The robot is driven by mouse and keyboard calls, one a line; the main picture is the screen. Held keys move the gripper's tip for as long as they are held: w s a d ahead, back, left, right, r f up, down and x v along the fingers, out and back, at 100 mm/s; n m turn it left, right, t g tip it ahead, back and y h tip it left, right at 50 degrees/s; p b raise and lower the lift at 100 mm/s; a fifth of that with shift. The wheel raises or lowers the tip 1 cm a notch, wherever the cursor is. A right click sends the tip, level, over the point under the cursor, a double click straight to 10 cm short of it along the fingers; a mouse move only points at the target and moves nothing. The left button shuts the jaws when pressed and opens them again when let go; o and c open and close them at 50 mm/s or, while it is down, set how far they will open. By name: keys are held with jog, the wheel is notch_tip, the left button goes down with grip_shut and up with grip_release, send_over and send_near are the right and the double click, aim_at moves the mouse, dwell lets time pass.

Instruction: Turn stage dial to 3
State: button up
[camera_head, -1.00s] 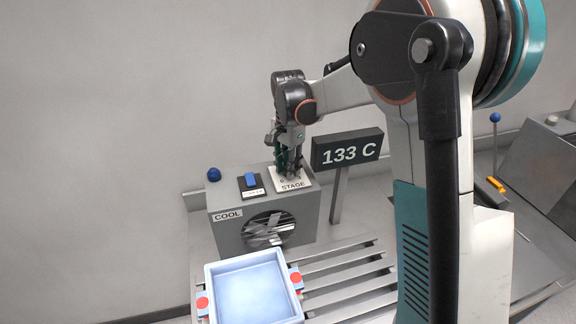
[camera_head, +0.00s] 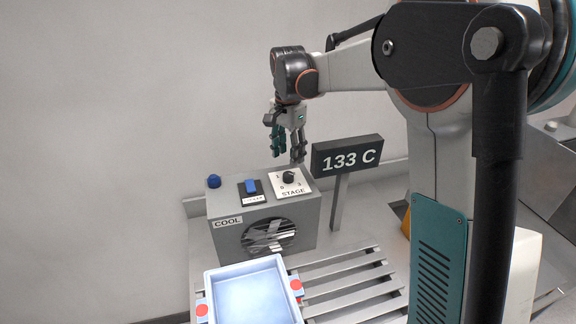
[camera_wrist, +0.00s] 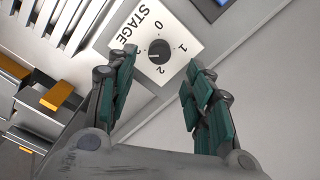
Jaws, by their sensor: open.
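The stage dial (camera_head: 289,177) is a round black knob on a white numbered plate (camera_head: 279,190) marked STAGE, on top of a grey box (camera_head: 229,240) labelled COOL. In the wrist view, the dial (camera_wrist: 159,51) carries a pale mark on its left side, towards a numeral partly hidden by the left finger. I cannot read the exact setting in the head view. My gripper (camera_head: 288,154) hangs above the dial, open and apart from it. In the wrist view, my gripper (camera_wrist: 160,60) shows green-padded fingers spread either side of the dial, with nothing between them.
A blue switch (camera_head: 251,186) and a blue knob (camera_head: 214,181) sit on the box left of the dial. A sign (camera_head: 347,155) reading 133 C stands close at right. A pale blue tray (camera_head: 212,284) lies in front on slatted rails (camera_head: 345,277).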

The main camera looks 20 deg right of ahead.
jog(key=shift+r, duration=2.4)
jog(key=s+f+n+t+b, duration=0.2)
jog(key=s+n+t+b, duration=0.3)
jog(key=s, duration=1.1)
jog(key=s+f+n+t+b, duration=0.2)
jog(key=s+f+n+b, duration=0.2)
jog(key=s+f+n, duration=0.3)
jog(key=s+f, duration=0.3)
jog(key=s, duration=0.3)
jog(key=shift+s+f+b, duration=0.2)
jog(key=shift+s+b, duration=0.1)
jog(key=shift+b, duration=0.05)
